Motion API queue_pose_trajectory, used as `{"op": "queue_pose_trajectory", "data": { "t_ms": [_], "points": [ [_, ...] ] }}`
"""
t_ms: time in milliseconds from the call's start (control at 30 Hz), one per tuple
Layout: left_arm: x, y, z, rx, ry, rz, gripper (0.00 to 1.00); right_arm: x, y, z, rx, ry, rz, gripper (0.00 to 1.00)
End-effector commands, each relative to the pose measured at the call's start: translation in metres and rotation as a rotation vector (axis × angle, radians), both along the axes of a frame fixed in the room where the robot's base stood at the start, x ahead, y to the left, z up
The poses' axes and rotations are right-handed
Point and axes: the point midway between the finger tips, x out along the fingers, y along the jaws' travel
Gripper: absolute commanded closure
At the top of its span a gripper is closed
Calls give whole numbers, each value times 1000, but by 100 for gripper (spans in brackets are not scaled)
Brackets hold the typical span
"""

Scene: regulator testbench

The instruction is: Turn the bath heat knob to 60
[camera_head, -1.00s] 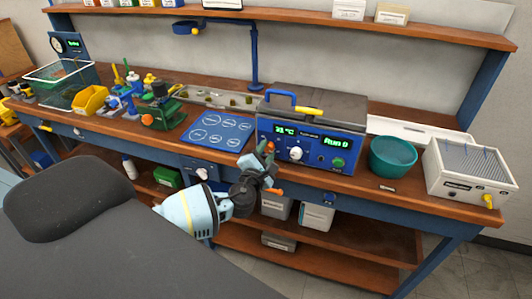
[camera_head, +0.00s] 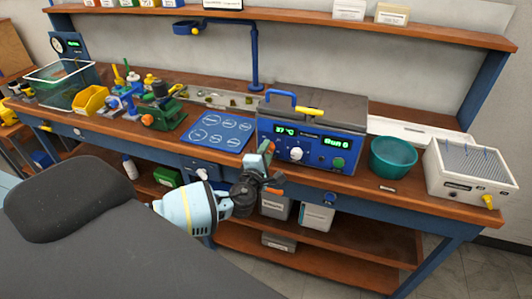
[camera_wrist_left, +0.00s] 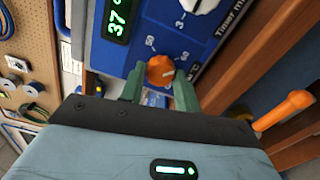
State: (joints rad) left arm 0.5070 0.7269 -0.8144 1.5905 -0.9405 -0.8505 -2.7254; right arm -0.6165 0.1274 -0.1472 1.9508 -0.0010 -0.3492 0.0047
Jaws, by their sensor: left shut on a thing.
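The blue water bath (camera_head: 312,140) stands on the bench, its green display (camera_head: 286,129) reading 37 °C. The same display (camera_wrist_left: 117,20) reads 37 in the left wrist view. The orange heat knob (camera_wrist_left: 161,69) is on the blue front panel beside small dial numbers, partly between my fingers; its exact pointer setting is hard to read. My left gripper (camera_head: 268,150) is at the left end of the bath's front panel. In the wrist view its two green fingers (camera_wrist_left: 160,82) are shut on the orange knob, one on each side. My right gripper is not in view.
A white knob (camera_head: 296,153) and a green button (camera_head: 338,162) are farther right on the panel. A teal bowl (camera_head: 393,158) and a white box (camera_head: 470,172) stand to the right. A blue mat with circles (camera_head: 217,132) lies to the left.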

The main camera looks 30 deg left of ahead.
Motion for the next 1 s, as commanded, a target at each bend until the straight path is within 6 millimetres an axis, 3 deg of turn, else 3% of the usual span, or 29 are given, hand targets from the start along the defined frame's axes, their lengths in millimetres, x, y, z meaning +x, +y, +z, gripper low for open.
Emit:
{"op": "queue_pose_trajectory", "data": {
  "t_ms": [200, 233, 367, 733, 1000],
  "points": [
    [0, 0, 1, 3, -1, -1, 91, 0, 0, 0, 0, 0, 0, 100],
    [0, 0, 1, 3, -1, -1, 64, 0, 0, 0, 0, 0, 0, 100],
    [0, 0, 1, 2, -1, -1, 47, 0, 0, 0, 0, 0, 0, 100],
    [-4, -1, -1, 1, 1, -1, 46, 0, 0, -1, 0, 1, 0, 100],
    [-37, -9, -2, 0, 3, -3, 46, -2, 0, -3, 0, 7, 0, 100]
  ]
}}
